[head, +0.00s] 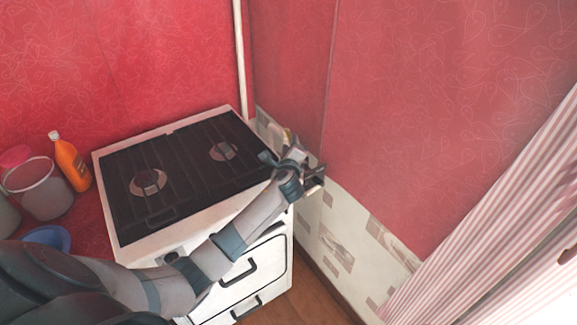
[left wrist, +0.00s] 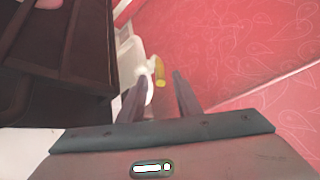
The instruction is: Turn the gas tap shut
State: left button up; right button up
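A small yellow handle, which looks like the gas tap's (left wrist: 160,72), shows beyond my left fingertips in the left wrist view, beside a pale pipe or fitting against the red wall. In the head view, a small yellowish bit (head: 288,134) shows just past my left gripper (head: 292,151), at the stove's far right corner; the gripper hides most of that spot. In the left wrist view, the two fingers of my left gripper (left wrist: 160,80) stand apart with the yellow handle seen between and ahead of them. I cannot tell whether they touch it. My right gripper is not in view.
The white stove (head: 133,252) with black grates lies under and left of my left arm. A white pipe (head: 240,60) runs down the corner. An orange bottle (head: 71,163), a bucket (head: 42,190) and a blue bowl (head: 47,238) stand at left. A striped curtain (head: 490,230) hangs at right.

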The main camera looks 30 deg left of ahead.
pick_arm(q)
jog(key=b+v, duration=0.1)
jog(key=v, duration=1.2)
jog(key=shift+s+b, duration=0.25)
jog(key=shift+b, duration=0.05)
jog(key=shift+d+r, duration=0.1)
jog(key=shift+c, duration=0.7)
